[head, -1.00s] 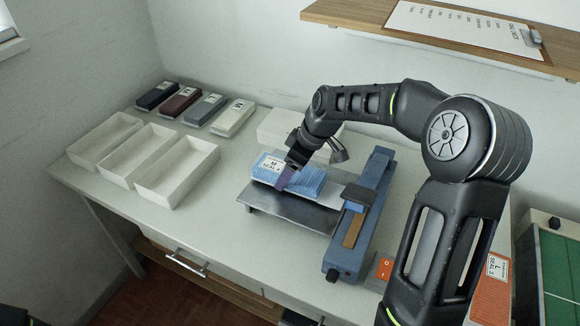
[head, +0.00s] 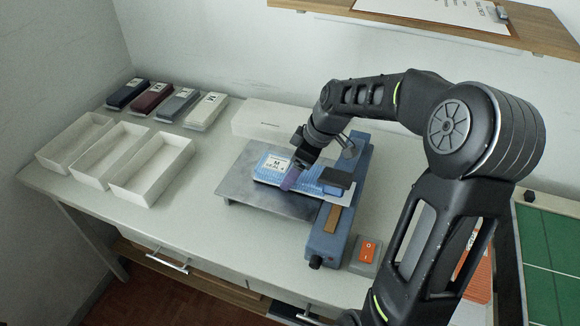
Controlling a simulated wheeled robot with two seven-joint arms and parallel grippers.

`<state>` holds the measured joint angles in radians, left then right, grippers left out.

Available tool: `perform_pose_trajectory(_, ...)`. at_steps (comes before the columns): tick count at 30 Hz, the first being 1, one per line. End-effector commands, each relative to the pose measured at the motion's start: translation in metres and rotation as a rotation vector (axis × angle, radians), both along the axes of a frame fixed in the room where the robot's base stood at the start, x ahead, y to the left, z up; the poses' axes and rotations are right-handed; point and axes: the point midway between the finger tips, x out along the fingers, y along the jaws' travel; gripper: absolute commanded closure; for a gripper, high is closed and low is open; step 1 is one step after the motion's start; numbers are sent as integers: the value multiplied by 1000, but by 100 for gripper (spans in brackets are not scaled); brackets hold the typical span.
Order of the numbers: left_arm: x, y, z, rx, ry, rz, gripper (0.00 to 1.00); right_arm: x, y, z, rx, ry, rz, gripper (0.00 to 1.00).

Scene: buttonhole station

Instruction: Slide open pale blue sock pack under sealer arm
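The pale blue sock pack (head: 270,174), with a white label reading M, lies flat on the sealer's grey metal plate (head: 235,185). Its right end, with a clear or white edge, reaches in at the blue sealer (head: 326,230), by the dark-topped sealer arm (head: 338,179). My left gripper is out of view.
Three empty white trays (head: 152,187) stand at the left. Several folded dark and pale packs (head: 207,112) lie behind them. A white box (head: 262,119) stands behind the plate. An orange switch (head: 367,252) sits right of the sealer. A shelf overhangs at the back.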

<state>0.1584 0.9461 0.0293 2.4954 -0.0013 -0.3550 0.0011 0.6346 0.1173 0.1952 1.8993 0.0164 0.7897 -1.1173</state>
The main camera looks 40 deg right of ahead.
Motion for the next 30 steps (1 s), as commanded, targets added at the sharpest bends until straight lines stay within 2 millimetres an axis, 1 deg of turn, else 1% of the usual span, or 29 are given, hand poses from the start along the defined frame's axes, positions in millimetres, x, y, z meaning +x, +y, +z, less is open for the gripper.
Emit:
perform_pose_trajectory(1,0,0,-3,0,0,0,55,0,0,-2,0,-1,0,70)
perform_pose_trajectory(11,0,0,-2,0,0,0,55,1,0,-1,0,-1,0,70)
perform_pose_trajectory(12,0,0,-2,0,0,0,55,1,0,-1,0,-1,0,21)
perform_pose_trajectory(20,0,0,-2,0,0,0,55,1,0,-2,-1,-1,0,0)
perform_pose_trajectory(26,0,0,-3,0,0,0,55,0,0,-2,0,0,0,0)
perform_pose_trajectory(30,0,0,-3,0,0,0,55,-1,-1,3,-2,-1,-1,0)
